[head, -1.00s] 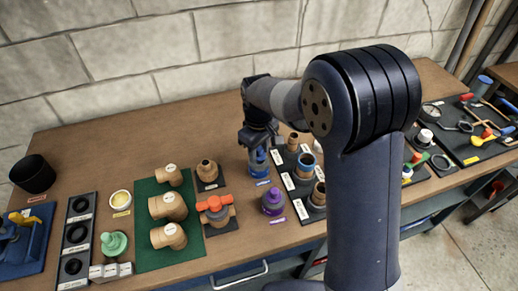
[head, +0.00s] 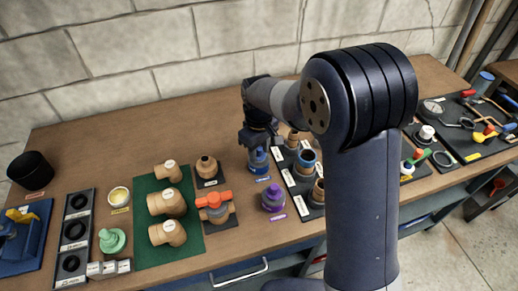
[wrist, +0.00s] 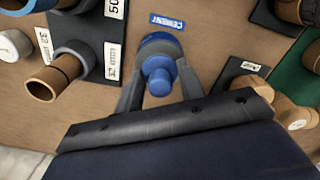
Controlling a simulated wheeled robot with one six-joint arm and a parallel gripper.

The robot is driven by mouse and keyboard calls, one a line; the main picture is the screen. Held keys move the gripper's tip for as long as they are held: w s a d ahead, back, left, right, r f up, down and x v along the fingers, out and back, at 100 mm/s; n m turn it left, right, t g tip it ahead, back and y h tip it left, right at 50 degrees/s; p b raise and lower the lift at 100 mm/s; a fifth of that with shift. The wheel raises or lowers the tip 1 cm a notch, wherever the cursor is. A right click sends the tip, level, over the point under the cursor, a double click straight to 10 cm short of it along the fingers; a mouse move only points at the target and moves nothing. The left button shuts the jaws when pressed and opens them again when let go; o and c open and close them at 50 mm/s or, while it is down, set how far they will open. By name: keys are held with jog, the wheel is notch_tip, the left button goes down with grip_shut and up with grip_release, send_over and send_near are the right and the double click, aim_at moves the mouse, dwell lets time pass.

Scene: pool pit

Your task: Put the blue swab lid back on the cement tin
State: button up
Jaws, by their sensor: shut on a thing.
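The blue swab lid (wrist: 158,74) is between the two fingers of my gripper (wrist: 158,88) in the wrist view, its rounded knob towards the camera. My gripper is shut on it. The blue cement tin (wrist: 160,42) shows just behind the lid, beside a blue "CEMENT" label (wrist: 166,21). The lid overlaps the tin in this view, and I cannot tell whether it is seated or just above. In the head view my gripper (head: 258,141) is directly over the cement tin (head: 258,164), and the lid is largely hidden there.
A purple tin (head: 272,199) stands in front of the cement tin. A black rack of tan pipe fittings (head: 305,162) is close on the right. A tan fitting on a black pad (head: 207,168) and a green mat (head: 190,237) are on the left. Bare bench separates them.

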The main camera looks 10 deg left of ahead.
jog(key=shift+f, duration=0.1)
jog(key=o, duration=1.3)
jog(key=shift+r+p, duration=3.05)
jog(key=shift+r, duration=1)
jog(key=shift+f, duration=0.15)
notch_tip(320, 180, down, 8)
jog(key=b, duration=0.6)
jog(key=shift+r, duration=0.2)
jog(key=shift+d, duration=0.1)
